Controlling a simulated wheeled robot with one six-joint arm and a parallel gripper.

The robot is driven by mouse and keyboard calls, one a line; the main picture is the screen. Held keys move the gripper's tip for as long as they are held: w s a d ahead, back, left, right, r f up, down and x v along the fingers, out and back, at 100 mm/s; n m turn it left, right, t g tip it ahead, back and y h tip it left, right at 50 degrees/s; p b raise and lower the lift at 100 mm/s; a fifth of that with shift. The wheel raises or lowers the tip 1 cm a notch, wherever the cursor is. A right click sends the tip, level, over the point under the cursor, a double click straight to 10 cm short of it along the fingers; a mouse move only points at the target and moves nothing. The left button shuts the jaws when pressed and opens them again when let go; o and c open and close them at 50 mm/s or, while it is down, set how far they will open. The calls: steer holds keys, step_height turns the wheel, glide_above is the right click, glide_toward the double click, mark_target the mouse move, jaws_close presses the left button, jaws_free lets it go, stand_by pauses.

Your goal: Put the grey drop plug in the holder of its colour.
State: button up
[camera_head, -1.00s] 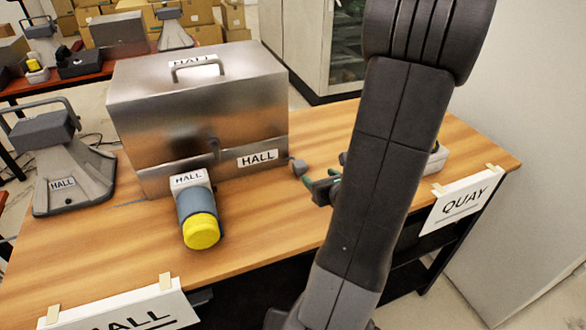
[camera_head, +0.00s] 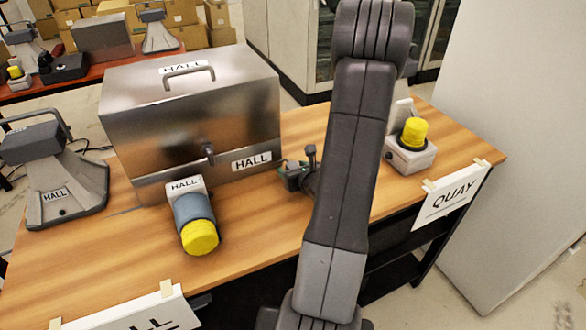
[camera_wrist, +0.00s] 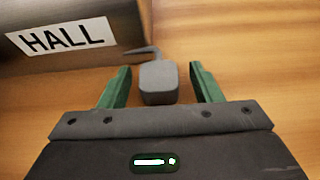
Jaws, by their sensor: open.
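The grey drop plug (camera_wrist: 158,83) shows in the wrist view as a small rounded grey block with a thin dark stem towards the box. It lies between the two green fingers of my gripper (camera_wrist: 160,70), which are apart, with a gap on each side. In the head view my gripper (camera_head: 294,178) is low over the table, right of the metal box, and the plug is hard to tell from it. No holder of grey colour can be picked out with certainty.
The metal HALL box (camera_head: 190,110) stands close left of my gripper. A blue-grey HALL unit with a yellow cap (camera_head: 200,237) stands in front of it. A grey unit with a yellow top (camera_head: 411,157) stands right, behind the QUAY sign (camera_head: 446,200). The front table middle is clear.

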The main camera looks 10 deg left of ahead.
steer(key=shift+w+a+f, duration=0.2)
steer(key=shift+w+a, duration=0.1)
steer(key=shift+w, duration=0.15)
steer(key=shift+c, duration=0.2)
steer(key=c, duration=1.1)
steer(key=shift+r, duration=0.2)
